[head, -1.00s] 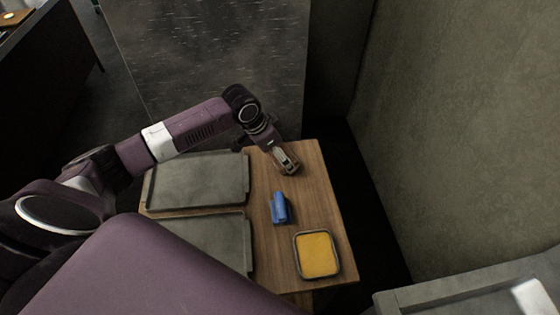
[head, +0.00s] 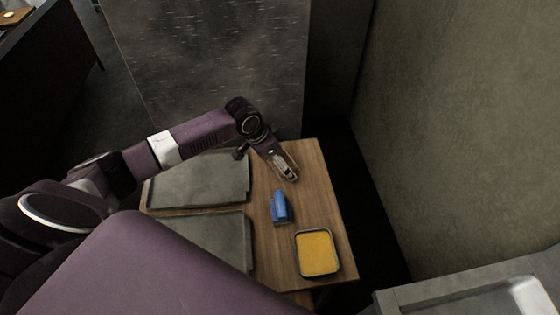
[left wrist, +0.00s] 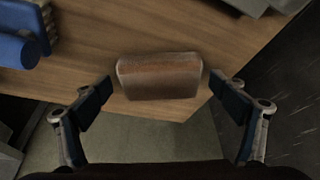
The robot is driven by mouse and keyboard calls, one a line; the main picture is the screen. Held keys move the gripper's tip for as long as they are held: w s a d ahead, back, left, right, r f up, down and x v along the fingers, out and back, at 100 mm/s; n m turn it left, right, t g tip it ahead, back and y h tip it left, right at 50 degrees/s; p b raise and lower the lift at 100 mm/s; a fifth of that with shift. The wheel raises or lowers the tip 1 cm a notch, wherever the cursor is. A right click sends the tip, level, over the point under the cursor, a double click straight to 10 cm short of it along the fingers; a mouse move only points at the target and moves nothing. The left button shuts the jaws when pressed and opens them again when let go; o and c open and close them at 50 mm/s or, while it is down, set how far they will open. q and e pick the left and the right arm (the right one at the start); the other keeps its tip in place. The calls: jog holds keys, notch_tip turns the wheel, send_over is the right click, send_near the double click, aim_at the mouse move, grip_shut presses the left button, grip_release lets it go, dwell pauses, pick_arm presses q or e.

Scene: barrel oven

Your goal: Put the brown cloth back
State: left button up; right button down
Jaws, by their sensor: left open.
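The brown cloth (left wrist: 160,76), a rolled or folded block, lies on the wooden table (left wrist: 90,70) near its edge in the left wrist view. My left gripper (left wrist: 160,86) is open, with one finger on each side of the cloth and gaps between. The fingers are not closed on it. In the head view my left gripper (head: 286,170) is over the far end of the table, and it largely hides the cloth there. My right gripper is not in view.
A yellow-filled tray (head: 317,253) sits at the near right. Two grey trays, far (head: 200,178) and near (head: 215,235), lie on the left side. A wall (head: 460,130) stands to the right.

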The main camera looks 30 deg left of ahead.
pick_arm(q)
jog(key=shift+r, duration=0.1)
jog(key=v, duration=1.2)
jog(key=shift+b, duration=0.4)
jog(key=shift+a, duration=0.1)
